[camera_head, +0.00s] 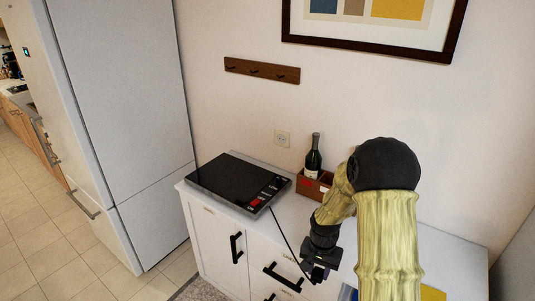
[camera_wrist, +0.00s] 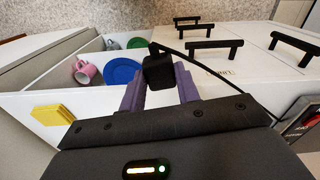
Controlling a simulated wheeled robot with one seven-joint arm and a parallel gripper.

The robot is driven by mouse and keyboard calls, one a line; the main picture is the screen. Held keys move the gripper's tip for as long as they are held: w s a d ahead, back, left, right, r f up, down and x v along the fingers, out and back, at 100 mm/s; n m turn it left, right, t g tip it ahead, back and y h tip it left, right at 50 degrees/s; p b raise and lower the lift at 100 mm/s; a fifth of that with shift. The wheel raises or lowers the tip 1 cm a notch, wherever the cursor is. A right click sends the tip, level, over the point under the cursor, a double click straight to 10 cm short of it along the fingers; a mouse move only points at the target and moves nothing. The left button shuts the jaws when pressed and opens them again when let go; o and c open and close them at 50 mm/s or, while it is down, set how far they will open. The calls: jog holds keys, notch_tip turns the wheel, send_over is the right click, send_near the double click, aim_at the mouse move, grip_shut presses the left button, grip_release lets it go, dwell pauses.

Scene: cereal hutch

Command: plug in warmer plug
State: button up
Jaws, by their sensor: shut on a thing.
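The black warmer (camera_head: 240,181) lies flat on the left part of the white counter, with a red patch near its front right corner. Its dark cable (camera_head: 284,236) hangs over the counter's front edge to my gripper (camera_head: 318,272). In the wrist view, my gripper's purple fingers are shut on the black plug (camera_wrist: 158,70). The cable (camera_wrist: 215,78) runs from the plug to the right. The plug's prongs cannot be made out. The wall socket (camera_head: 282,138) is above the back of the counter, apart from the plug.
A dark bottle (camera_head: 313,157) stands at a wooden box (camera_head: 308,188) by the wall, right of the socket. An open drawer (camera_wrist: 22,104) holds a pink mug (camera_wrist: 83,70) and blue plate (camera_wrist: 122,71). Black handles (camera_wrist: 213,45) jut from the cabinet. A fridge (camera_head: 118,110) stands left.

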notch_tip(320, 180, down, 12)
jog(key=s+n, duration=0.1)
jog(key=n, duration=0.4)
jog(key=shift+s+a+r+n, duration=0.15)
jog(key=shift+s+a+n, duration=0.15)
jog(key=shift+s+a, duration=0.05)
